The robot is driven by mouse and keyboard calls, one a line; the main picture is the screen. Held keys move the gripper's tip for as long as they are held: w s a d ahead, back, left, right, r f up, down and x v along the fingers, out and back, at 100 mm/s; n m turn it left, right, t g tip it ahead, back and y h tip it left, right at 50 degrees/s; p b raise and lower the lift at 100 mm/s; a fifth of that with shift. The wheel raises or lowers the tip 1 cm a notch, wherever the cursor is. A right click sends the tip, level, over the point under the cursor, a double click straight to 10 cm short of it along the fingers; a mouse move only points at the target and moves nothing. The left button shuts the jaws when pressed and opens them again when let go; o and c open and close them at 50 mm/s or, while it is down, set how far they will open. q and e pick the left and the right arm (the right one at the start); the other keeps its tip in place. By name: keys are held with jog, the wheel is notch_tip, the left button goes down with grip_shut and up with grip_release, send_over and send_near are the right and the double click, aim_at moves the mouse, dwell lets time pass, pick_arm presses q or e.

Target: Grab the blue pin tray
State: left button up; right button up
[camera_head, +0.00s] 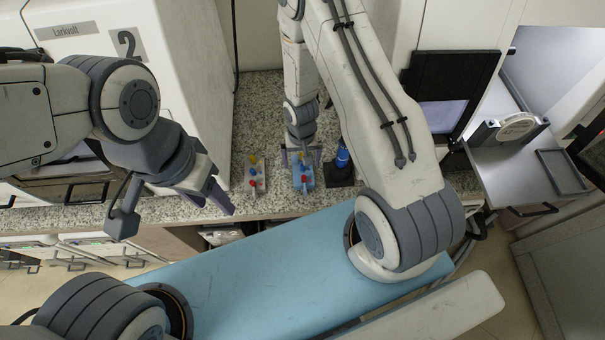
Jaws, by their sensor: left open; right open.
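The blue pin tray (304,183) sits on the speckled counter near its front edge, with small pins in it, among them red ones. My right gripper (301,160) comes down over its far end from above. It is open, with one finger on each side of the tray. I cannot tell whether the fingers touch it. The gripper covers part of the tray. My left gripper (210,199) is open and empty, left of the trays and by the counter's front edge.
A pale grey tray (248,188) with yellow, blue and red pins lies just left of the blue tray. A blue item on a black base (339,173) stands close on its right. A large white machine (188,60) bounds the counter on the left.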

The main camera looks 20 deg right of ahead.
aim_at(303, 170)
jog(key=f+b, duration=0.5)
jog(key=shift+d+f, duration=0.1)
jog(key=shift+d, duration=0.1)
jog(key=c, duration=1.3)
jog(key=shift+r, duration=0.25)
